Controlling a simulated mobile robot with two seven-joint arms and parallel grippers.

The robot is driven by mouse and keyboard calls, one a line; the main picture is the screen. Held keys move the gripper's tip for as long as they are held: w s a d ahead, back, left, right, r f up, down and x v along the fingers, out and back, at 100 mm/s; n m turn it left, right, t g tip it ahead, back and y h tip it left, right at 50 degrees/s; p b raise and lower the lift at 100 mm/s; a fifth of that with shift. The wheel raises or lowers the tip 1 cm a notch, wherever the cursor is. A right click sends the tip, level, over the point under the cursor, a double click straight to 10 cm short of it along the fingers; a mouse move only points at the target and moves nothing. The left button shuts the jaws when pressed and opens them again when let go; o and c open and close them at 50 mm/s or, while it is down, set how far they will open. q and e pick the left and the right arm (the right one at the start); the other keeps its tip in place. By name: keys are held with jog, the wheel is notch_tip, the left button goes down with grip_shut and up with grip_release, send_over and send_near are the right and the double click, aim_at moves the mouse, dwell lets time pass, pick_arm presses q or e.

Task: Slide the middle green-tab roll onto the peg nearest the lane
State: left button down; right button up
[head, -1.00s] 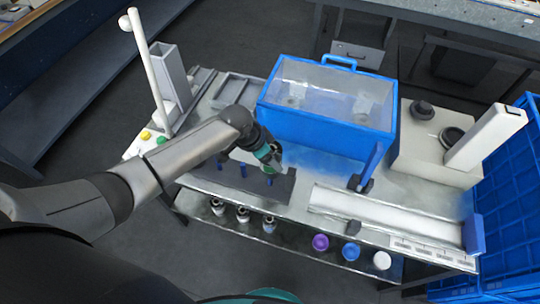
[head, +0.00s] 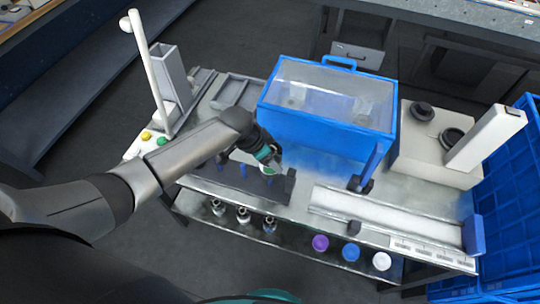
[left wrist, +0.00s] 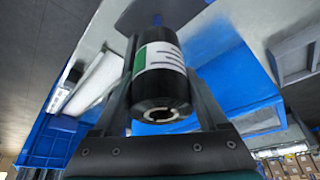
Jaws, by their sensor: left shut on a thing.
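My left gripper (head: 268,158) is shut on a black roll with a white label and a green tab (left wrist: 160,78). In the left wrist view the roll lies between the two fingers, its open core facing the camera. A blue peg tip (left wrist: 157,20) shows just beyond the roll's far end; I cannot tell whether the roll is around it. In the head view the gripper is over the right end of the dark peg rack (head: 225,176), on the side toward the white lane (head: 375,214). The gripper and roll partly hide the rack and its pegs. My right gripper is not in view.
The blue machine housing with a clear cover (head: 328,110) stands close behind the gripper. Several small bottle-like items (head: 243,214) stand on the lower shelf, with purple (head: 320,242), blue (head: 351,252) and white (head: 381,260) round items to their right.

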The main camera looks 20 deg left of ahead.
aim_at(270, 168)
pick_arm(q)
jog(key=shift+f+b, duration=1.85)
jog(key=shift+f, duration=0.8)
jog(key=shift+c, duration=1.3)
grip_release()
jog(key=shift+o, duration=1.3)
jog(key=shift+f, duration=0.1)
jog(key=p+v, duration=0.3)
jog(key=v, duration=1.2)
jog(key=shift+p, duration=0.4)
jog(key=shift+s, duration=0.1)
